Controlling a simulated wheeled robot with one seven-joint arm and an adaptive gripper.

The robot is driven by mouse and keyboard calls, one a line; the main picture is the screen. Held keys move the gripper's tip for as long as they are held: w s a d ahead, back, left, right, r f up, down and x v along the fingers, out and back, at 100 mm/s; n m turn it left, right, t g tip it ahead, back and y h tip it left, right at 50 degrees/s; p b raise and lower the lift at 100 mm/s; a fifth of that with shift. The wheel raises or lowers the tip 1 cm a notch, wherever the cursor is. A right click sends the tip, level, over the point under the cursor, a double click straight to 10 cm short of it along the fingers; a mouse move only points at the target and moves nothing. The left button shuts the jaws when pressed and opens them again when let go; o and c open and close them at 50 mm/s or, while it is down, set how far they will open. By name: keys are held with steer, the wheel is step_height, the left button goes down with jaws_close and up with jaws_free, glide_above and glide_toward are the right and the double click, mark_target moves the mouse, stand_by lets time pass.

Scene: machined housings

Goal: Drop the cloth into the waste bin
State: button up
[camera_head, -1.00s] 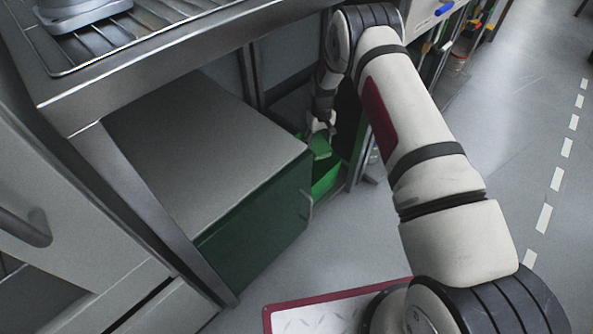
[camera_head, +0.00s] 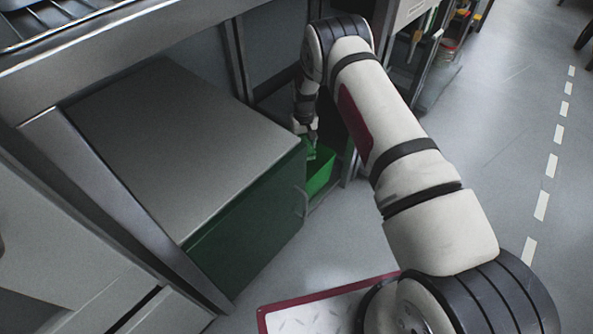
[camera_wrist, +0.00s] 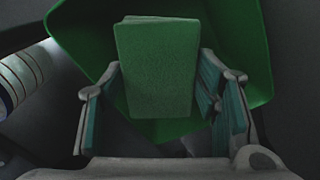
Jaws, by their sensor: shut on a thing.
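The cloth is a green folded rectangle, seen in the wrist view (camera_wrist: 158,45) between the two fingers of my gripper (camera_wrist: 165,85). My gripper is shut on it. The waste bin is a green open-topped box; its wall shows around the cloth in the wrist view (camera_wrist: 243,35). In the head view the bin (camera_head: 321,181) stands on the floor just right of a dark green cabinet. My gripper (camera_head: 311,138) is over the bin's opening there, with a small part of the cloth (camera_head: 310,152) showing below it. I cannot tell how far the cloth reaches below the rim.
The cabinet (camera_head: 185,140) with a grey top stands close on the bin's left. A metal counter (camera_head: 100,45) runs above and behind it. Shelving (camera_head: 415,60) stands to the right of my arm. The floor (camera_head: 500,130) on the right is clear.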

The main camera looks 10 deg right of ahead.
steer(key=shift+f, duration=0.3)
steer(key=o, duration=1.2)
